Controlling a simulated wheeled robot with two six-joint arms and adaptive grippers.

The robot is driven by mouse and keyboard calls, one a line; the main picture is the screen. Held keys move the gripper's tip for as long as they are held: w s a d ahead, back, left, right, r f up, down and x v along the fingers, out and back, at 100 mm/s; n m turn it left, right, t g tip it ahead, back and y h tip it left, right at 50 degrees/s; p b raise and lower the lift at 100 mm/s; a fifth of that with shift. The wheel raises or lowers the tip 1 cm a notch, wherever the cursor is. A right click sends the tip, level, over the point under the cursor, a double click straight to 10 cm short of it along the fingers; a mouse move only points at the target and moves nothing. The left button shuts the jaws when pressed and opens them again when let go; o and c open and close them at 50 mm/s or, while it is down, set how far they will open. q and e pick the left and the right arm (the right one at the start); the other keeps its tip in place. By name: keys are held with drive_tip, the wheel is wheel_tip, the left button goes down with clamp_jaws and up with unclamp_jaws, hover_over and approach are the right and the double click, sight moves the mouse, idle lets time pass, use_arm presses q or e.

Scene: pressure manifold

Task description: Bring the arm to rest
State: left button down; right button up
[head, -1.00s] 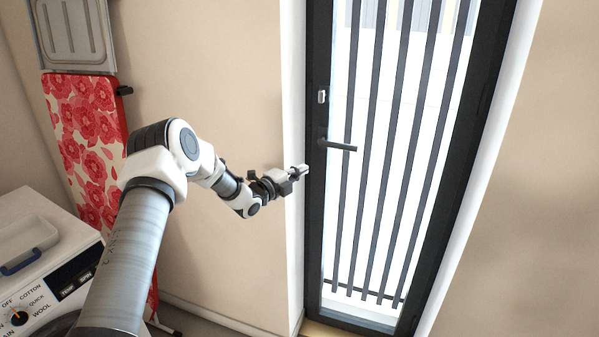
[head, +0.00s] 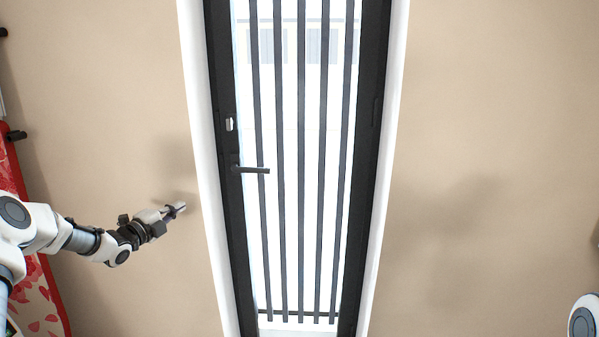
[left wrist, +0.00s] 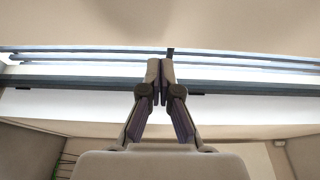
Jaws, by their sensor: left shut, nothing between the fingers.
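My left gripper (head: 178,208) is in the head view at the left, in front of the beige wall and left of the door frame. It is shut and empty. In the left wrist view its two fingers (left wrist: 160,82) meet at the tips with nothing between them. My left arm is bent and comes in from the left edge. Only a white piece of my right arm shows at the lower right edge of the head view; my right gripper is out of view.
A dark-framed door (head: 229,210) with vertical bars stands in the middle, with a dark lever handle (head: 252,170) pointing right. A red flowered ironing board (head: 38,300) leans at the left edge. Bare wall (head: 490,130) lies right of the door.

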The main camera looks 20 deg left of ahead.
use_arm(q)
drive_tip(key=d+f+m+g+h, duration=0.2)
drive_tip(key=d+f+g+h, duration=0.15)
drive_tip(key=d+f, duration=1.15)
drive_tip(key=s+d+f+n+g, duration=0.2)
drive_tip(key=s+d+f+g, duration=0.1)
drive_tip(key=s+d+f, duration=0.4)
drive_tip(key=s+d+f+n+g, duration=0.25)
drive_tip(key=d+f, duration=0.25)
drive_tip(key=d, duration=0.4)
drive_tip(key=s+d+f+n+g+y, duration=0.1)
drive_tip(key=s+d+f+n+g, duration=0.25)
drive_tip(key=s, duration=0.75)
drive_tip(key=s+d+f+n+g+y, duration=0.25)
drive_tip(key=s+f, duration=0.25)
drive_tip(key=s, duration=0.5)
drive_tip(key=s+a+r+n+g+y, duration=0.1)
drive_tip(key=s+a+r+n+g, duration=0.1)
drive_tip(key=s+n, duration=0.9)
drive_tip(key=shift+s+a+g+y, duration=0.4)
drive_tip(key=shift+s+a+g, duration=0.15)
drive_tip(key=shift+s, duration=0.7)
